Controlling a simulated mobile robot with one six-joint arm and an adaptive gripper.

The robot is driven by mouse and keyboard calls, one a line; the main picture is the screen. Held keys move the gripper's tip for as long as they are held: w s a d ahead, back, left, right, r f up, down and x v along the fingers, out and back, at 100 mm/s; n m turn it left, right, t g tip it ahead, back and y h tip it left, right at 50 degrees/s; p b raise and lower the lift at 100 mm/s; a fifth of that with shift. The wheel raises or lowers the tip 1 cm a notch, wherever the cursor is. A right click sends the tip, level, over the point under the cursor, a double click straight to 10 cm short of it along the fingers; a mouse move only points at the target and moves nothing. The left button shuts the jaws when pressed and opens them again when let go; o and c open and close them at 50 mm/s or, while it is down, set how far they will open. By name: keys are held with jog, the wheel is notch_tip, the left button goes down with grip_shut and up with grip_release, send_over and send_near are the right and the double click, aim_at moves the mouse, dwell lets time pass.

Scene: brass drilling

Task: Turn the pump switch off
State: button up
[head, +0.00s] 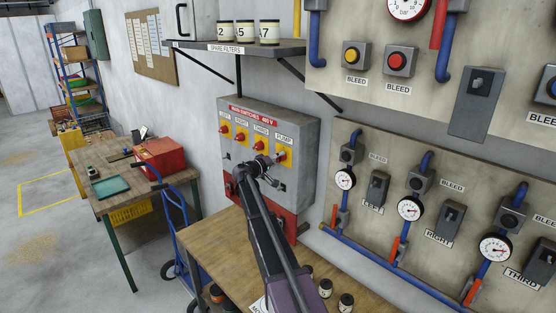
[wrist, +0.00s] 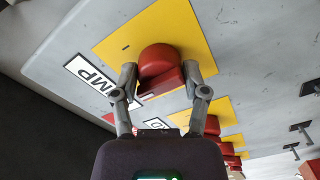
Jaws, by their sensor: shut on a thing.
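The main switches panel (head: 292,185) is a grey box on the wall with several red rotary switches on yellow plates. The pump switch (head: 281,156) is the rightmost one, under a PUMP label. In the wrist view the pump switch (wrist: 160,66) is a red knob on a yellow plate (wrist: 190,30), beside its partly hidden label (wrist: 92,76). My gripper (head: 268,162) is at the pump switch. In the wrist view my gripper's fingers (wrist: 160,80) stand on both sides of the red handle and are shut on it. The exact angle of the handle is hard to read.
The other red switches (wrist: 210,125) sit close beside the pump switch. A shelf (head: 240,46) with labelled filter cans hangs above the panel. A wooden bench (head: 215,236) with small jars stands below. Gauge and valve boards (head: 440,180) are to the right.

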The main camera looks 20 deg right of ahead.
jog(key=shift+w+r, duration=0.1)
jog(key=o, duration=1.1)
jog(key=shift+d, duration=0.1)
jog(key=shift+o, duration=0.2)
jog(key=v, duration=1.2)
